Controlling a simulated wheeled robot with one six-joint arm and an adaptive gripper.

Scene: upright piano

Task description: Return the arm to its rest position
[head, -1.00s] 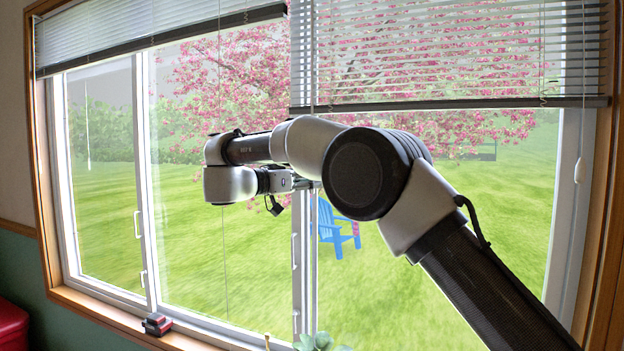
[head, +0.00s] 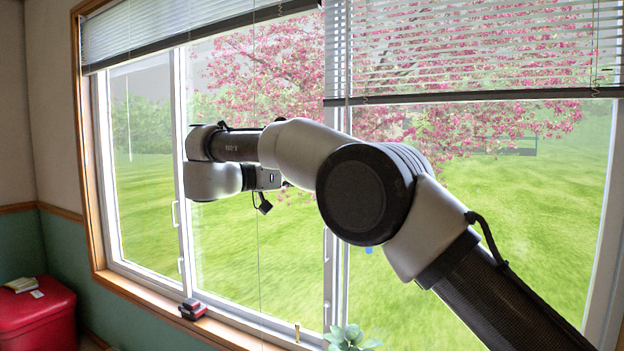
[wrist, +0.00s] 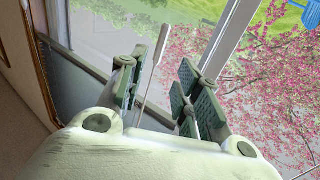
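My arm (head: 470,270) rises from the lower right of the head view and bends at a large dark joint. It then runs left in front of the window to the wrist links (head: 213,180). The arm is up in the air and seems to touch nothing.
The large window (head: 232,250) has blinds (head: 460,50) across its top. A small red and black object (head: 193,309) lies on the wooden sill (head: 150,295). A red box-like seat (head: 38,318) with papers on top stands at lower left. Plant leaves (head: 350,338) show at the bottom.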

